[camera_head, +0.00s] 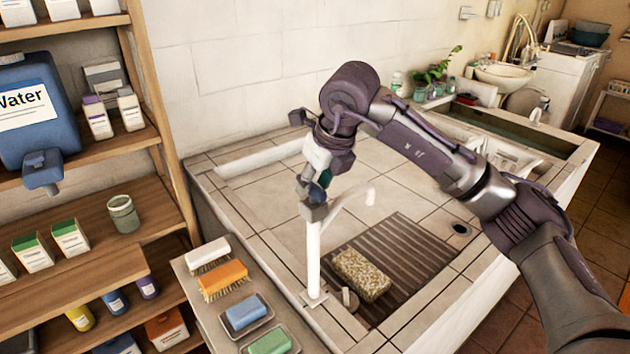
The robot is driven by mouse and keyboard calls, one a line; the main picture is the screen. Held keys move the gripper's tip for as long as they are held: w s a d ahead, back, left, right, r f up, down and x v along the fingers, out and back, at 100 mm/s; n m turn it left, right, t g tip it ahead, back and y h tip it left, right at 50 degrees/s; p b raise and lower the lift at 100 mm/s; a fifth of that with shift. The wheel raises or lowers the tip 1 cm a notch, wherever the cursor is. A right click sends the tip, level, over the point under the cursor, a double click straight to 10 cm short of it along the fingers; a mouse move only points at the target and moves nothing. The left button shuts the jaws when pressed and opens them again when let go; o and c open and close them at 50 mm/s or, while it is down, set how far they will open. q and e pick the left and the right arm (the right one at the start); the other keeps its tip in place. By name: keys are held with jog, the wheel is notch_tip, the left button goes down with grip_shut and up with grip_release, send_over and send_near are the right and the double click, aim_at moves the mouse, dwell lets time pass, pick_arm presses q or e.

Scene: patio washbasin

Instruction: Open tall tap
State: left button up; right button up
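The tall tap (313,262) is a white upright post on the near left rim of the tiled basin. Its white spout (352,201) reaches up and right over the basin and ends in a short downturned tip. My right gripper (314,205) points down at the top of the post, where it touches or overlaps the tap. The gripper and wrist hide the tap's top, so its handle cannot be made out. I cannot tell whether the fingers are closed on anything. No water shows at the spout. My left gripper is out of view.
A slatted dark mat (410,255) with a speckled sponge block (362,275) lies in the basin. Brushes, including an orange one (223,279), and soap dishes sit on the ledge left of the tap. A shelf (140,215) with a blue water container (38,110) stands at left.

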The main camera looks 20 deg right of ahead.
grip_shut()
